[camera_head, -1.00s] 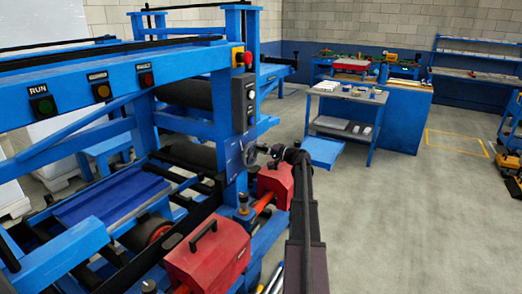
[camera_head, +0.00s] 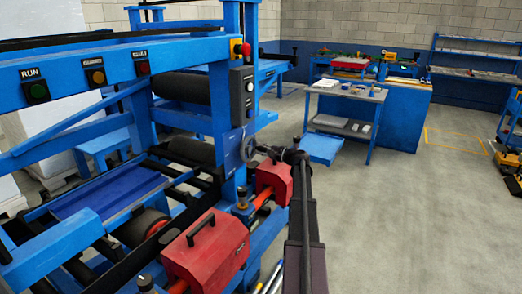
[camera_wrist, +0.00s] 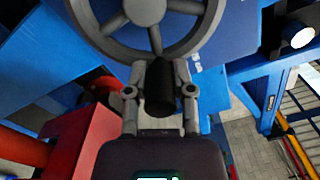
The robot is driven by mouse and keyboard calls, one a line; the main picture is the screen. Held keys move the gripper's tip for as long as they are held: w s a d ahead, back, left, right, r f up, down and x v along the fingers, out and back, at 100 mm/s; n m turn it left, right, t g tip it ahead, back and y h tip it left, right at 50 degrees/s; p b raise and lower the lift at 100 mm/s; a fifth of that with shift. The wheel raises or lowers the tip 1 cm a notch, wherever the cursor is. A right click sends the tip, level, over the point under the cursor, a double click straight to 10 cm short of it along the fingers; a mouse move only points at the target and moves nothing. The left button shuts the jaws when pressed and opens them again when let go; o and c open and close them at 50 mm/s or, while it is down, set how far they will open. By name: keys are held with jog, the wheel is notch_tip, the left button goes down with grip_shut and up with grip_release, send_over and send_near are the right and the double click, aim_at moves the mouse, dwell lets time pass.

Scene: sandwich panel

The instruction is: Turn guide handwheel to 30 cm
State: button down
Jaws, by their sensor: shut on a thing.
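The guide handwheel (camera_wrist: 199,38) is a grey spoked wheel at the top of the wrist view, in front of a blue panel. Its dark cylindrical handle (camera_wrist: 160,88) points toward the camera. My gripper (camera_wrist: 160,92) is shut on that handle, with one finger on each side. In the head view the handwheel (camera_head: 249,148) is small, on the side of the blue machine post, and my gripper (camera_head: 268,151) reaches it from the right. No scale or position reading can be made out.
Red housings (camera_head: 206,250) with black handles stand below the wheel, close to my arm. A control box (camera_head: 242,95) is on the post above it. A grey work table (camera_head: 345,92) stands behind.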

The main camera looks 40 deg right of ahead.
dwell(0.3)
jog(key=shift+c, duration=2.3)
grip_release()
jog(key=v, duration=1.2)
jog(key=shift+s, duration=0.1)
